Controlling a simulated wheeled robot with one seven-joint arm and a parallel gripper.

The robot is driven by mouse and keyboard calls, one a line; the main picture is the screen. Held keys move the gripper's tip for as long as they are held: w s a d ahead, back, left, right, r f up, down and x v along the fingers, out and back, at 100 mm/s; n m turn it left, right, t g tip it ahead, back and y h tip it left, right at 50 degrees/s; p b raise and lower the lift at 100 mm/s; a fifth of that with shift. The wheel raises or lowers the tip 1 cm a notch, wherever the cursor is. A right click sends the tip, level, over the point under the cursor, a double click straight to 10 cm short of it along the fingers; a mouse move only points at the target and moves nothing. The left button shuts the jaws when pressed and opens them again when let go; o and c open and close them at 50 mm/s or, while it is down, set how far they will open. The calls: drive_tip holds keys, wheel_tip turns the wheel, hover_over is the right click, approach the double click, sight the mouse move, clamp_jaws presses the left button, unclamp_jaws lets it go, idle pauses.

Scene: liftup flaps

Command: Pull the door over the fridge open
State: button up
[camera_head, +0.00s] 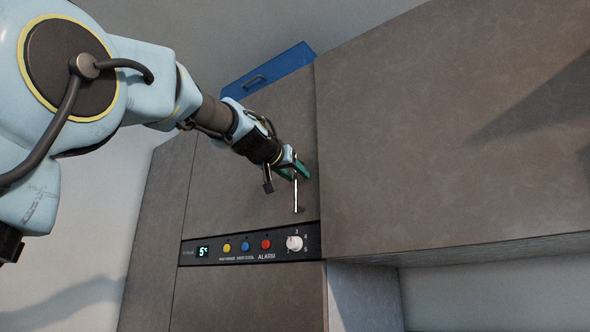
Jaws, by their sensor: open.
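The grey-brown door (230,190) above the fridge's control panel looks closed, flush with the cabinet front. A thin, upright metal bar handle (296,197) is on its lower right part, near the right edge. My gripper (294,172), with green fingers, is open at the upper part of this handle. The fingers appear to lie on either side of the bar, but I cannot tell whether they touch it. My gripper hides the handle's upper end.
Below the door is a black panel (218,250) with a display, colored buttons and a knob. A large cabinet (430,150) adjoins at right. A blue box (284,66) with a handle sits above the door. My arm crosses the upper left.

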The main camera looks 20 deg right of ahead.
drive_tip(key=shift+c, duration=0.3)
clamp_jaws()
idle(1.1)
